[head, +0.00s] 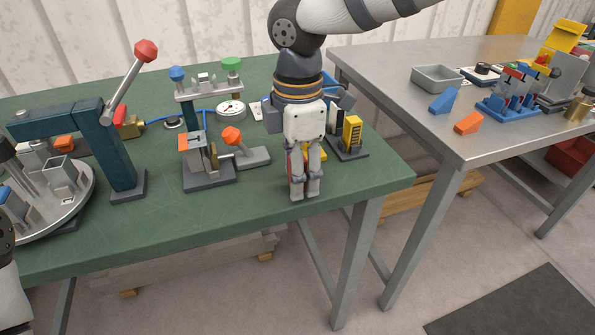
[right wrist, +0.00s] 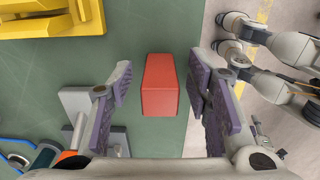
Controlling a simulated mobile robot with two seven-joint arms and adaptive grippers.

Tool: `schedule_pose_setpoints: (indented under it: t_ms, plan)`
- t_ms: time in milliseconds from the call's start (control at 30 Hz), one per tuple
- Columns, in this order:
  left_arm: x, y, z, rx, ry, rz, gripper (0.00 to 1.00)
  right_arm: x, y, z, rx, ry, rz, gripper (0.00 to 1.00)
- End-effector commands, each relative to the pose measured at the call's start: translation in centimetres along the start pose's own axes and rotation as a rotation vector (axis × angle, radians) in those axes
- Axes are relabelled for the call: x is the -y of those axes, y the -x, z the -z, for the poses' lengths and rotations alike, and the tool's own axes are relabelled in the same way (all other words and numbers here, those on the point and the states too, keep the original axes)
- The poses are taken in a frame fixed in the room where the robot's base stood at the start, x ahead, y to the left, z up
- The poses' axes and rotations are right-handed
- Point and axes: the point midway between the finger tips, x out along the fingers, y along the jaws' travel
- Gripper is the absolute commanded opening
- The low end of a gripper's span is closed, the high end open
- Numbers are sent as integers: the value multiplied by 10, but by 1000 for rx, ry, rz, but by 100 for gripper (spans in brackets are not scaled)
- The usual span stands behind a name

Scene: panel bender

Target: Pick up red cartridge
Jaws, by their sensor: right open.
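The red cartridge (right wrist: 159,85) is a small red block on the green tabletop in the right wrist view. It lies between the two purple-padded fingers of my right gripper (right wrist: 158,92), with a gap on each side. In the head view my right gripper (head: 304,192) points down near the front right of the green table. It is open and holds nothing. Its fingers hide most of the cartridge there, and only slivers of red show. Part of my left arm shows at the lower left edge of the head view, but its gripper is not seen.
A yellow stand (head: 352,133) is just right of my right gripper. A small fixture with an orange knob (head: 231,135) stands to its left, and a teal lever press (head: 110,150) farther left. A grey metal table (head: 385,62) with several parts is at the right.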

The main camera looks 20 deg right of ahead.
Motion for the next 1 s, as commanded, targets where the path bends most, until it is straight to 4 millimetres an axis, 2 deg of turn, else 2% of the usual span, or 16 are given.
schedule_pose_setpoints:
  t_ms: [100, 300, 600, 733, 867, 1000]
  plan:
    - [0, 0, 0, -1, 0, 0, 40, 0, 1, 0, 0, 0, -1, 45]
    - [0, 0, 0, -1, 0, 0, 40, 0, 1, 0, 0, 0, -1, 0]
    - [0, 0, 0, -1, 0, 0, 40, 0, 2, 0, 0, -1, -1, 0]
    - [0, 1, 1, -4, 0, 0, 40, -1, 12, 0, -1, -1, -3, 0]
    - [0, 5, 3, -15, 0, -1, 40, 2, 40, 1, -1, 0, -6, 0]
    - [-1, 21, 14, -66, 0, -3, 40, 36, 85, 8, 1, 2, -19, 0]
